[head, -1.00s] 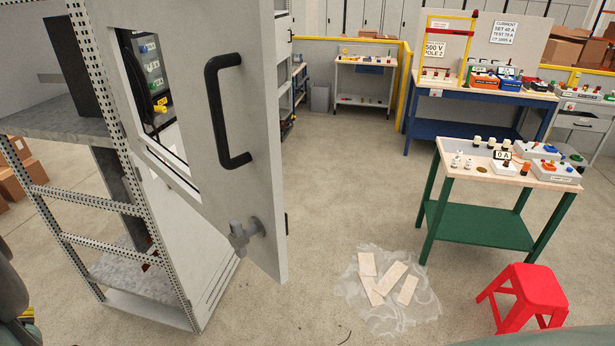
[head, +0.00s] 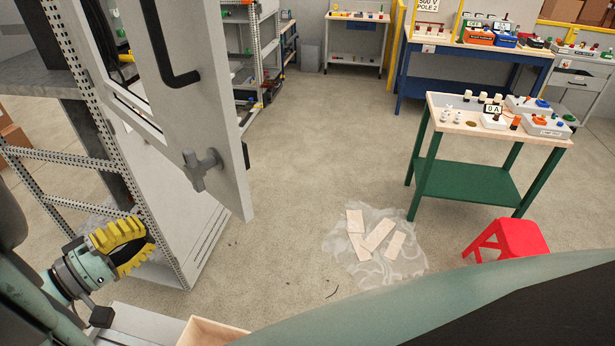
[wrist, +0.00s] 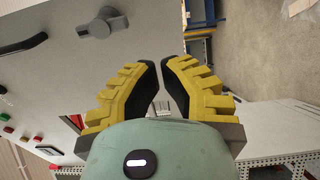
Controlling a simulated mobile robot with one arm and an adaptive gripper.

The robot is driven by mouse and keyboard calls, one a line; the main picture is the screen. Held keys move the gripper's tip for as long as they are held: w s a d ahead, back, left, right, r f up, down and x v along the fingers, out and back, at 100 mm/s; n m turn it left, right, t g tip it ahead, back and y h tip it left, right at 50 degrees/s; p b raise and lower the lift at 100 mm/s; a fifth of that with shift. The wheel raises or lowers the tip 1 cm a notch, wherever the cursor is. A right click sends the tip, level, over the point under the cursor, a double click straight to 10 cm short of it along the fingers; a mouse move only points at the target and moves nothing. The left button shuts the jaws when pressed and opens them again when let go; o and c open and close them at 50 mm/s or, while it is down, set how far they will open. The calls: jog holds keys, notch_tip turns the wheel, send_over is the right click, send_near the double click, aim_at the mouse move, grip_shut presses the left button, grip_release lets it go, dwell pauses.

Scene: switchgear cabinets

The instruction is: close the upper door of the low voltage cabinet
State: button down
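The upper door (head: 218,130) of the cabinet (head: 165,205) stands open at the left of the head view. It is a light grey panel with a window, a black bar handle (head: 180,78) and a grey turning knob (head: 201,168). My gripper (head: 146,247) is low at the left, in front of the cabinet's perforated frame and apart from the door's lower edge. In the wrist view its yellow fingers (wrist: 160,64) have their tips almost together with nothing between them. The knob (wrist: 101,22) and part of the handle (wrist: 22,46) show beyond them, upper left.
A green table (head: 470,180) with instruments stands at the right, with a red stool (head: 508,240) in front. Pale pieces (head: 375,236) lie on a plastic sheet on the floor. A blue bench (head: 450,75) stands behind. The floor between door and table is clear.

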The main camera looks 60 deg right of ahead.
aim_at(217, 189)
jog(key=d+p, duration=0.2)
jog(key=d, duration=0.2)
jog(key=s+d+p, duration=0.1)
jog(key=d+p, duration=0.2)
jog(key=d, duration=0.1)
jog(key=d+p, duration=0.2)
jog(key=d, duration=0.2)
jog(key=shift+s+r, duration=0.15)
jog(key=shift+s, duration=0.15)
jog(key=shift+s+d+f+p, duration=0.15)
jog(key=shift+d+f+p, duration=0.05)
jog(key=shift+d+p, duration=0.5)
jog(key=shift+d, duration=0.1)
